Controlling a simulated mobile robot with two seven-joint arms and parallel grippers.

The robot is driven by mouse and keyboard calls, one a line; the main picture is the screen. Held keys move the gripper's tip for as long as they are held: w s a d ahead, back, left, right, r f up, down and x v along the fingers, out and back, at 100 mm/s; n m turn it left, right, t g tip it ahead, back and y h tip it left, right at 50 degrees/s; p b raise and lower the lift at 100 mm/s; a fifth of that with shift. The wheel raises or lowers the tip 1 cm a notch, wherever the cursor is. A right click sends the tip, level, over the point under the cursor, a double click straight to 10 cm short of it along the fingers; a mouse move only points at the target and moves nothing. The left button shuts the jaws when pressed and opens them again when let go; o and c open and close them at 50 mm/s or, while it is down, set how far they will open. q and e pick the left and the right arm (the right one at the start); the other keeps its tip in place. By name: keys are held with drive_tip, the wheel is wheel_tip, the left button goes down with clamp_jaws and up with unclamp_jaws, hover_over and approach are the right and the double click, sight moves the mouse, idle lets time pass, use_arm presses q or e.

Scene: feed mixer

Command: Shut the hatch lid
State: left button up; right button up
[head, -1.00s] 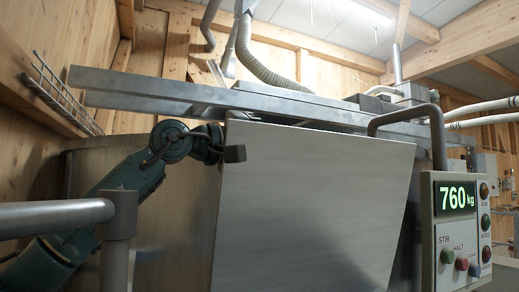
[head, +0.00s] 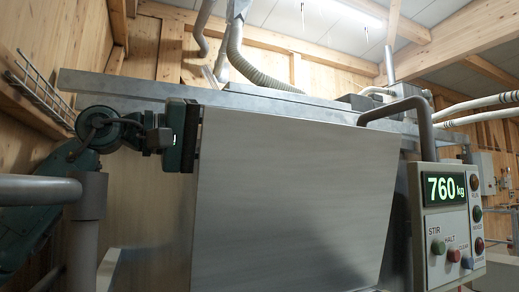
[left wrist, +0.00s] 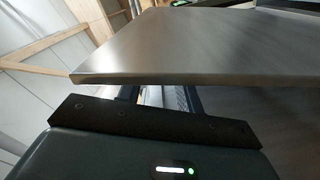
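The hatch lid is a large flat grey metal panel (head: 295,195). It hangs down steeply at the front of the mixer in the head view, and its flat face and edge also fill the upper part of the left wrist view (left wrist: 200,45). My left gripper (head: 192,138) is at the upper left edge of the lid, its dark pad right beside that edge. In the left wrist view a black finger bar (left wrist: 150,125) lies just short of the lid's edge. The other finger is hidden, so its opening is unclear. My right gripper is not in view.
A long metal beam (head: 110,84) crosses above the lid. A bent grey handle rail (head: 405,103) and the control box (head: 447,220) reading 760 kg stand at the right. A grey pipe railing (head: 35,190) is in front at the left.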

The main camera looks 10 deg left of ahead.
use_arm(q)
drive_tip(key=v, duration=0.6)
drive_tip(key=shift+a+r+b, duration=0.2)
drive_tip(key=shift+a+b, duration=0.25)
drive_tip(key=shift+a, duration=0.05)
drive_tip(key=shift+a, duration=0.1)
drive_tip(key=v, duration=0.8)
drive_tip(key=shift+a, duration=0.25)
drive_tip(key=shift+r, duration=0.1)
drive_tip(key=shift+s, duration=0.1)
idle(0.5)
